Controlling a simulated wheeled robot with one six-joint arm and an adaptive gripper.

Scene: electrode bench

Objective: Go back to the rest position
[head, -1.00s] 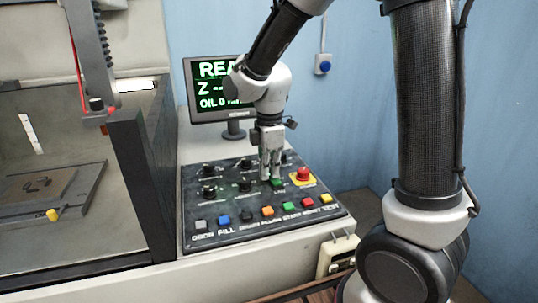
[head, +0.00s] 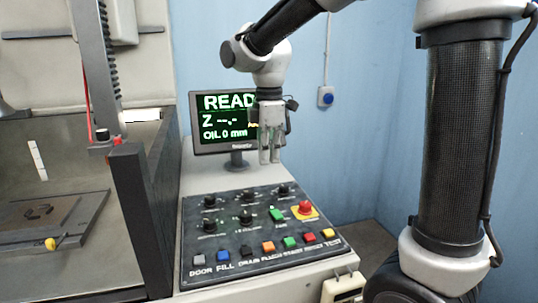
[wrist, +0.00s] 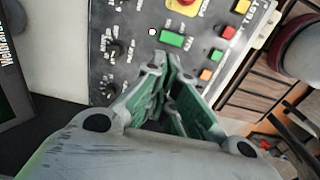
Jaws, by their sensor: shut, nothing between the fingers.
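My gripper (head: 269,158) hangs fingers down above the back of the control panel (head: 232,262), in front of the monitor (head: 215,125). The fingers are together and empty, clear of the panel. In the wrist view my gripper (wrist: 172,60) points at the panel, near a green rocker switch (wrist: 172,39). In the head view that green switch (head: 277,215) sits left of the red emergency stop (head: 305,207). The monitor reads READ, Z and OIL 0 mm; my gripper hides part of its right side.
The machine tank with a dark front post (head: 145,220) stands at the left. A row of coloured buttons, including a blue one (head: 222,256), lines the panel front. A blue wall button (head: 326,97) is on the wall. Air above the panel is free.

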